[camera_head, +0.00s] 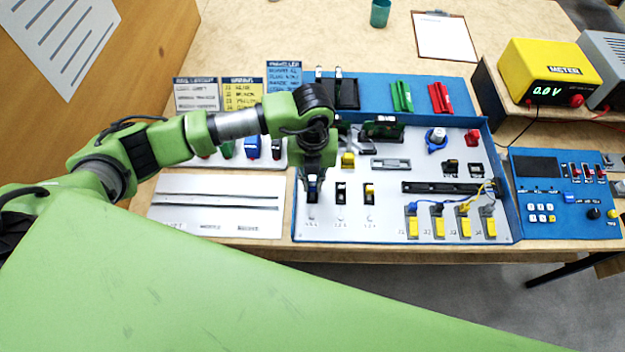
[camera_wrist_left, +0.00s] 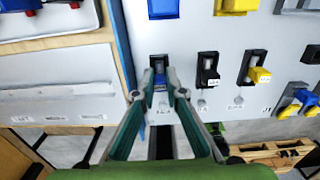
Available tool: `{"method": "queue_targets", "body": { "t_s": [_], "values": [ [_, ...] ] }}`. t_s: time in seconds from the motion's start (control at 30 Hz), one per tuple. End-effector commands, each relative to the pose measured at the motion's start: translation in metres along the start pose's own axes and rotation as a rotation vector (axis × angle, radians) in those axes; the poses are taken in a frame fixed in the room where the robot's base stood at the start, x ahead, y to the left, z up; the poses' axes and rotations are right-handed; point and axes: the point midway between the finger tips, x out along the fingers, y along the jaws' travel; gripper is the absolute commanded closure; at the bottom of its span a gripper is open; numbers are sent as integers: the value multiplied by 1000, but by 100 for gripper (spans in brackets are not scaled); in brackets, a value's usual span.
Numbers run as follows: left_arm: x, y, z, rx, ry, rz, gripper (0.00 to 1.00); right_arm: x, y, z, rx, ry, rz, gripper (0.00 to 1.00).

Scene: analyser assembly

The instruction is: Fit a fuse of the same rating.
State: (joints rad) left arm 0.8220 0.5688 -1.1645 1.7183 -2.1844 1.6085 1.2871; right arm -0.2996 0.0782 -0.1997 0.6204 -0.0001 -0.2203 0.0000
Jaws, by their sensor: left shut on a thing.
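My left gripper (camera_head: 313,186) reaches down over the leftmost fuse holder at the front left of the analyser panel (camera_head: 319,223). In the left wrist view its fingers (camera_wrist_left: 159,96) are closed on a blue fuse (camera_wrist_left: 160,84). The fuse is at the black leftmost holder (camera_wrist_left: 158,62); whether it is fully seated I cannot tell. Two more holders stand to the right: the middle one (camera_wrist_left: 208,68) has a dark fuse with a white tip, the right one (camera_wrist_left: 256,66) a yellow-tipped one. A rack (camera_head: 293,158) with several coloured fuses stands left of the panel. My right gripper is out of view.
A white slotted plate (camera_head: 180,222) lies left of the panel. A yellow meter (camera_head: 545,72) reads 0.0 V. Printed cards (camera_head: 242,93) stand behind the rack. A blue control box (camera_head: 563,222) stands right.

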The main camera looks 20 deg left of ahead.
Motion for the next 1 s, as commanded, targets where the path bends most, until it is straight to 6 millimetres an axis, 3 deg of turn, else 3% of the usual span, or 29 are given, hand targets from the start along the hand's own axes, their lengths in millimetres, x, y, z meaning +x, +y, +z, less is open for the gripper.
{"method": "queue_targets", "body": {
  "t_s": [0.4,0.43,0.5,0.73,0.8,1.0],
  "values": [
    [4,0,0,0,0,0,100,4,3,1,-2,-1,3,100],
    [4,0,0,0,0,0,81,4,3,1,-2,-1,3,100],
    [4,0,0,0,0,0,69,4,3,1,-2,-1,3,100],
    [4,0,0,0,0,0,69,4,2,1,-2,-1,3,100],
    [4,0,0,0,0,0,58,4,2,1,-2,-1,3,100],
    [4,1,0,-1,0,3,58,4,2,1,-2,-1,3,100]
  ]
}}
